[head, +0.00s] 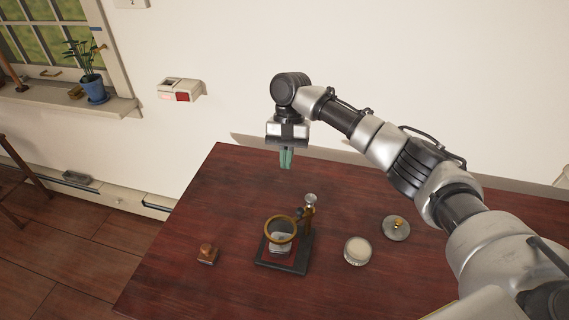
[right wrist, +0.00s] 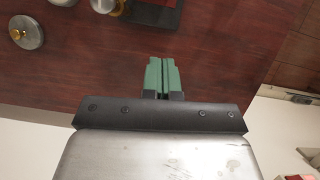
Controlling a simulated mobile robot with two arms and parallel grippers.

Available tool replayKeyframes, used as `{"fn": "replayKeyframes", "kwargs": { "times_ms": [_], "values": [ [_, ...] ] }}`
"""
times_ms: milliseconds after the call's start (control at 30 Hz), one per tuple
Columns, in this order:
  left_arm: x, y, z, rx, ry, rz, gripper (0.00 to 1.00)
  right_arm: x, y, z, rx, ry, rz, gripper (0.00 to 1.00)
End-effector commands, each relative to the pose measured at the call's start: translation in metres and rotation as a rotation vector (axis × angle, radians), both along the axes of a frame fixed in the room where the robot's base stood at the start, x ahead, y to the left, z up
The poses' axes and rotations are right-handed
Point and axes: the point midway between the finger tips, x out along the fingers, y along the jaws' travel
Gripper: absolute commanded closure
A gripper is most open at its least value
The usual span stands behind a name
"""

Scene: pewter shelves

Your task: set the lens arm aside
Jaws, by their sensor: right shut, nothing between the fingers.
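The lens arm (head: 269,224) shows in the head view as a brass ring on a small stand, lying over the stand's dark base (head: 297,267). A post with a silver knob (head: 310,199) rises at the stand's back right. A pale round thing sits below the ring and is partly hidden by it. My right gripper (head: 286,166) is shut and empty, above the table's far side, behind the stand and apart from it. Its green fingers also show together in the right wrist view (right wrist: 161,62), where part of the stand's base (right wrist: 158,13) is at the top edge. My left gripper is not in view.
A small brown block (head: 208,254) lies left of the stand. A pale round jar (head: 357,251) and a grey lid with a brass knob (head: 396,228) are to its right. The dark red table (head: 185,225) is bare at its left and far side, with a wall behind.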

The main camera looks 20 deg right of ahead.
Motion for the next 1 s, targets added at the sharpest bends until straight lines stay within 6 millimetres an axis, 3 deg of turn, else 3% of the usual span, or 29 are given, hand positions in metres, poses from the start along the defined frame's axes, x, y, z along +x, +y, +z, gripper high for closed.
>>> {"fn": "replayKeyframes", "kwargs": {
  "times_ms": [400,633,1000],
  "values": [
    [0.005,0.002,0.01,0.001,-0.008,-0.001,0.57,-0.03,0.016,-0.077,-0.001,0.002,0.002,1.0],
    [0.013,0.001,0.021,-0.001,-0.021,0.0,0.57,-0.056,0.031,-0.074,0.0,0.0,0.001,1.0],
    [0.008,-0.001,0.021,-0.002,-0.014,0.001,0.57,-0.062,0.034,-0.076,0.001,0.0,0.0,1.0]
  ]
}}
